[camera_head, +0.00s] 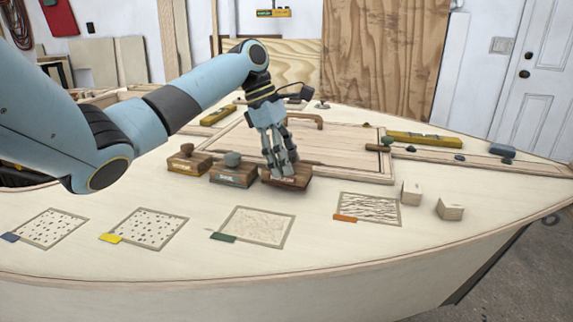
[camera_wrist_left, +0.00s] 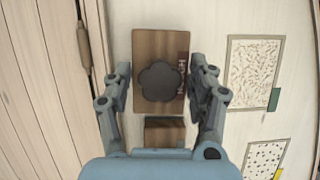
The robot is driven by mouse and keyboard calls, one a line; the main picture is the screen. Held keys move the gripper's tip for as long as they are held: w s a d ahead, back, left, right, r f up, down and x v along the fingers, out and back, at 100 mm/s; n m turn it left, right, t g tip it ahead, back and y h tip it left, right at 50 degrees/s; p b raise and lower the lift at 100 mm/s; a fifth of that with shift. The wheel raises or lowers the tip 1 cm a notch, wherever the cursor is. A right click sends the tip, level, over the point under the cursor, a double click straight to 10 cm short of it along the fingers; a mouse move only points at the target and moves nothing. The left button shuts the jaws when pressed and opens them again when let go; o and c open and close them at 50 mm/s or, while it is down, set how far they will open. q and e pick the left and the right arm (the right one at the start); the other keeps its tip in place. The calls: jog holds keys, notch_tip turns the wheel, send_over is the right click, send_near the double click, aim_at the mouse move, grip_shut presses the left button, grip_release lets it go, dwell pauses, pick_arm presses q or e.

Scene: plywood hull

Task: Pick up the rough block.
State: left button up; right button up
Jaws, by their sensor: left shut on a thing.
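Three wooden blocks with knobs stand in a row on the pale deck. The right one, a brown block with a red label (camera_head: 287,181), is under my left gripper (camera_head: 281,170); its label is too small to read surely. In the left wrist view this block (camera_wrist_left: 143,102) has a dark, lobed knob and lies between the two fingers of my left gripper (camera_wrist_left: 178,85), which is shut on it. I cannot tell whether it is clear of the deck. The middle block (camera_head: 233,176) has a grey-green label and rounded knob. The left block (camera_head: 187,163) has a yellow label.
Framed texture patches with blue, yellow, green (camera_head: 255,228) and orange (camera_head: 368,208) tags lie along the front deck. A raised wooden hatch (camera_head: 340,150) with a handle lies behind the gripper.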

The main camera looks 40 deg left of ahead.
aim_at(295, 156)
pick_arm(q)
jog(key=r, duration=0.1)
jog(key=d+r+p, duration=0.1)
jog(key=r, duration=0.1)
jog(key=shift+r, duration=0.15)
jog(key=d+r+p, duration=0.2)
jog(key=d+r, duration=0.4)
jog(key=d, duration=0.4)
jog(key=shift+w+d, duration=0.15)
jog(key=shift+d, duration=0.25)
jog(key=o, duration=0.6)
jog(key=shift+c, duration=0.2)
jog(key=c, duration=0.3)
